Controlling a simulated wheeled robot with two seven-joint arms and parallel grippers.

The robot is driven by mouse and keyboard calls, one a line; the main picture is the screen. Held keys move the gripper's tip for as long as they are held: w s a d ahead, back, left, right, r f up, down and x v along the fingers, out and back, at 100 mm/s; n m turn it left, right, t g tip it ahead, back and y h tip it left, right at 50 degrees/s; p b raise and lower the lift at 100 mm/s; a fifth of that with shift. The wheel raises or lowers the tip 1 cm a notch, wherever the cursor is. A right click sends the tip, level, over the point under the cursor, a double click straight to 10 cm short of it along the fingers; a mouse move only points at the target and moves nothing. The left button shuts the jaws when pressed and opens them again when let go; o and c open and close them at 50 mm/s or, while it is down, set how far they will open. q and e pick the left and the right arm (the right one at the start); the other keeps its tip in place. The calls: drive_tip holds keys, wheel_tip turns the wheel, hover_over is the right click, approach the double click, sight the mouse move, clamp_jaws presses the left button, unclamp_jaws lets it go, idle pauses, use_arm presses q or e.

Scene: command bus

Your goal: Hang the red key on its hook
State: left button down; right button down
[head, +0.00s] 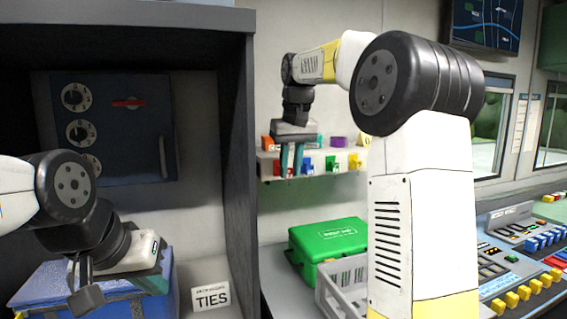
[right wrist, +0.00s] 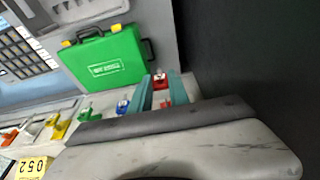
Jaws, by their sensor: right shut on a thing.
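The red key (right wrist: 166,104) shows as a small red piece between the fingers of my right gripper (right wrist: 163,92), which is shut on it. A red tag with a pale metal part (right wrist: 159,78) shows just beyond the fingertips; I cannot tell if it is the hook's marker or part of the key. In the head view my right gripper (head: 292,162) points down at the left end of the key rack (head: 265,168), and its fingers hide most of the red there. My left gripper (head: 150,279) is low at the left by a blue box; its fingers are partly hidden.
Blue (head: 307,164), green (head: 331,164) and yellow (head: 354,161) tags line the rack's front. A green case (head: 330,238) and grey crate (head: 335,295) stand below. A dark cabinet side (head: 236,160) rises left of the rack.

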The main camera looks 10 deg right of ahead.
drive_tip(key=shift+w+a+f, duration=0.1)
drive_tip(key=shift+w+f, duration=0.35)
drive_tip(key=shift+f, duration=0.05)
drive_tip(key=shift+w+a, duration=0.2)
drive_tip(key=shift+w, duration=0.8)
drive_tip(key=shift+r, duration=0.2)
drive_tip(key=shift+w+a, duration=0.15)
drive_tip(key=shift+w, duration=0.65)
idle(1.4)
drive_tip(key=shift+w, duration=0.25)
drive_tip(key=shift+f, duration=0.15)
idle(0.4)
drive_tip(key=c, duration=1.2)
unclamp_jaws()
